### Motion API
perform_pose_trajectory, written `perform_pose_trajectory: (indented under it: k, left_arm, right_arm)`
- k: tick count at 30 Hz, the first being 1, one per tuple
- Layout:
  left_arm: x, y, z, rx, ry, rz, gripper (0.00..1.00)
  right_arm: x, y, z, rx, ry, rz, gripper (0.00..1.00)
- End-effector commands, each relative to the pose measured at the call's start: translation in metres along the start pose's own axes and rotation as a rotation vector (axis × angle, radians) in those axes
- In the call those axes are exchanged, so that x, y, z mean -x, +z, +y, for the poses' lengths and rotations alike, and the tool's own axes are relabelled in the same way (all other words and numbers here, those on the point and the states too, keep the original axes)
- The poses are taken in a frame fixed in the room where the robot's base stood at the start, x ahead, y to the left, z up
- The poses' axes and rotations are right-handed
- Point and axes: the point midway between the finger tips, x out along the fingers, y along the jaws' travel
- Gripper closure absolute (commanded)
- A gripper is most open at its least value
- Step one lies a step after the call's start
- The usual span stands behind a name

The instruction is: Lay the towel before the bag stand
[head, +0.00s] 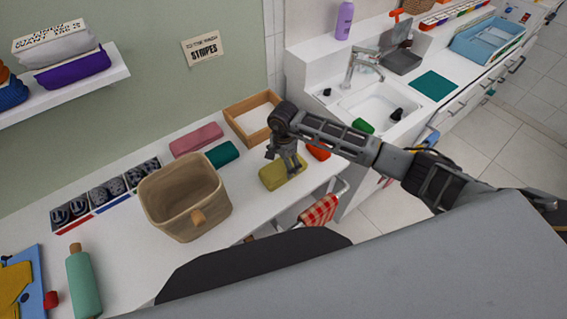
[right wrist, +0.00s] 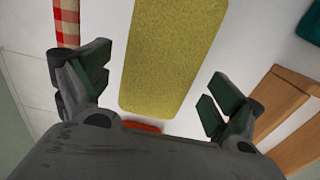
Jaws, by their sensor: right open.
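A yellow folded towel (head: 274,178) lies on the white counter, near its front edge. My right gripper (head: 286,165) is directly over it with the jaws open. In the right wrist view the yellow towel (right wrist: 176,55) lies between and beyond the open fingers (right wrist: 157,88), with nothing held. A pink folded towel (head: 196,139) and a teal one (head: 222,154) lie farther back. A red-orange item (head: 318,152) is partly hidden behind my right arm. I cannot tell for certain which thing is the bag stand. My left gripper is not in view.
A tan basket (head: 184,205) stands left of the yellow towel, and a wooden tray (head: 242,121) behind it. A red checked cloth (head: 319,211) hangs on a white rail below the counter's front edge. A sink (head: 378,108) is at the right.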

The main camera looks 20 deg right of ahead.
Motion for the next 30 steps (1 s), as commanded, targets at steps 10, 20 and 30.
perform_pose_trajectory:
  k: [10,20,30]
  left_arm:
    - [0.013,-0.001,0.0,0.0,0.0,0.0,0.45]
    - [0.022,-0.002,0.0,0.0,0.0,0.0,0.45]
    - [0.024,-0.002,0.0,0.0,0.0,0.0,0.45]
  right_arm:
    - [0.023,0.0,-0.001,0.001,-0.002,0.001,0.07]
    - [0.043,0.0,0.0,0.0,0.0,0.001,0.07]
    - [0.047,0.0,0.0,0.0,0.0,0.001,0.07]
